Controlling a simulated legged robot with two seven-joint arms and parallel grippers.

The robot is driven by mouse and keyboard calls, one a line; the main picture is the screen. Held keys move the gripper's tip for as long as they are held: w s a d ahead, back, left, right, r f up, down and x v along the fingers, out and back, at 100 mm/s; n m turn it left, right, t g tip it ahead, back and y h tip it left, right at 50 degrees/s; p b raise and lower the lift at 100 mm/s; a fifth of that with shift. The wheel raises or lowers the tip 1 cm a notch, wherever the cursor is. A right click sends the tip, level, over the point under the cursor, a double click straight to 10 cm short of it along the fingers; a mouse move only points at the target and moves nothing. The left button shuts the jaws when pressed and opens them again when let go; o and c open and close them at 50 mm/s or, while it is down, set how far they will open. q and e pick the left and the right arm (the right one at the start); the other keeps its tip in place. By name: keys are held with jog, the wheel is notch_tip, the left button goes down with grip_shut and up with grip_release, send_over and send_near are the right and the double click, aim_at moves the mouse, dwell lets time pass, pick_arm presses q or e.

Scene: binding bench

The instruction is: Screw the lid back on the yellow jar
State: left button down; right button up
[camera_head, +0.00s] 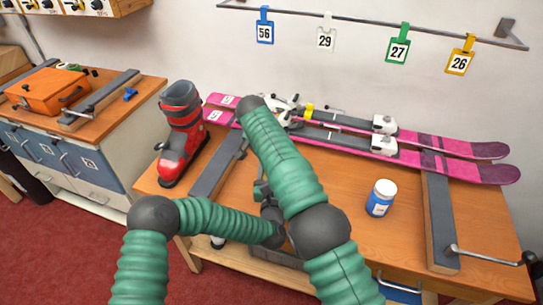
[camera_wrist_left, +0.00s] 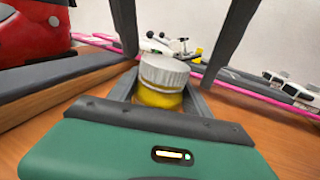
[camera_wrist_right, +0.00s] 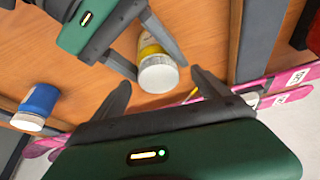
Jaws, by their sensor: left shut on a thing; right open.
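The yellow jar (camera_wrist_left: 158,99) stands upright in the left wrist view, with a white ribbed lid (camera_wrist_left: 165,72) sitting on its top. I cannot tell whether the lid is threaded tight. My left gripper (camera_wrist_left: 160,92) is shut around the jar's body, below the lid. My right gripper (camera_wrist_right: 163,88) is open, its fingers on either side of the lid and apart from it. The right wrist view also shows the lid (camera_wrist_right: 158,76) and the yellow body (camera_wrist_right: 149,46). In the head view my arms hide the jar.
A blue jar with a white lid (camera_head: 380,198) stands on the bench at right. Pink skis (camera_head: 455,165) lie along the back. A red ski boot (camera_head: 180,135) stands at left. A grey rail with a clamp (camera_head: 440,220) lies at right. Bare wood surrounds the blue jar.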

jog(key=shift+o, duration=1.1)
pick_arm(q)
jog(key=shift+c, duration=2)
grip_release()
pick_arm(e)
jog(key=v, duration=0.7)
jog(key=shift+r, duration=0.15)
pick_arm(q)
jog(key=shift+s, duration=0.1)
jog(key=s, duration=1.6)
jog(key=shift+s+a, duration=0.1)
jog(key=shift+s, duration=0.2)
